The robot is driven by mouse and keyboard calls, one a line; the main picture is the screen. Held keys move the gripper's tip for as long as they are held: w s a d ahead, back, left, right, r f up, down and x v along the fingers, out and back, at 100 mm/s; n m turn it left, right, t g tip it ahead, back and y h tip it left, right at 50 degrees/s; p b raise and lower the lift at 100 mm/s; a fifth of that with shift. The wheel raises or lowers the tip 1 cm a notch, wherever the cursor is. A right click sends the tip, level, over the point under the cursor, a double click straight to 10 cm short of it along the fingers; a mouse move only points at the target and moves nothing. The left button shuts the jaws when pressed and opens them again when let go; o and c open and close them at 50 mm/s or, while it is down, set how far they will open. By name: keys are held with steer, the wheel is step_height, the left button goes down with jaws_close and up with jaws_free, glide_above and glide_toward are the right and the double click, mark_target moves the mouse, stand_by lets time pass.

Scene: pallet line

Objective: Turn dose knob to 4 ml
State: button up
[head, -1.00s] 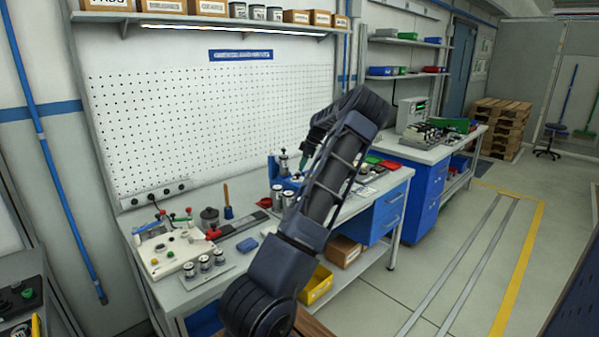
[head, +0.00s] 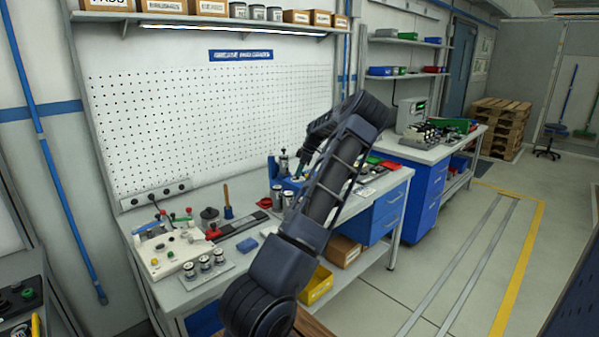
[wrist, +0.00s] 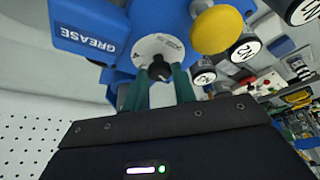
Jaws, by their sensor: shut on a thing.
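The blue grease dispenser (wrist: 85,32), marked "GREASE", fills the top of the wrist view. It has a round pale dial plate (wrist: 163,47) with a small dark dose knob (wrist: 159,70) in front of it. My gripper (wrist: 160,84) has two green fingers that reach up to the knob and are shut on it. In the head view the blue dispenser (head: 289,184) stands on the bench, partly hidden by my arm. My gripper (head: 302,172) is in front of it.
A yellow round part (wrist: 217,29) sits right beside the dial. Cans with white labelled lids (wrist: 245,49) stand close by. A pegboard (head: 205,115) is behind.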

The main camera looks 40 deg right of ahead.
steer(key=shift+m, duration=0.3)
steer(key=m, duration=0.1)
steer(key=m+h, duration=0.1)
steer(key=m, duration=0.1)
steer(key=m+t+h, duration=0.1)
steer(key=m, duration=0.1)
steer(key=shift+s+a, duration=0.1)
steer(key=shift+a, duration=0.15)
steer(key=m+h, duration=0.1)
steer(key=m, duration=0.1)
steer(key=m+h, duration=0.1)
steer(key=m, duration=0.4)
steer(key=shift+a+h, duration=0.3)
steer(key=shift+h, duration=0.1)
steer(key=m+h, duration=0.1)
steer(key=m, duration=0.3)
steer(key=shift+a+g, duration=0.1)
steer(key=shift+g, duration=0.2)
steer(key=m, duration=0.1)
steer(key=m+g+h, duration=0.1)
steer(key=m, duration=0.1)
steer(key=shift+w+a+m, duration=0.1)
steer(key=shift+w+m, duration=0.2)
steer(key=m+g, duration=0.1)
steer(key=m, duration=0.2)
steer(key=shift+w+h, duration=0.1)
steer(key=shift+h, duration=0.3)
steer(key=shift+m+g, duration=0.7)
steer(key=shift+m, duration=0.9)
steer(key=o, duration=1)
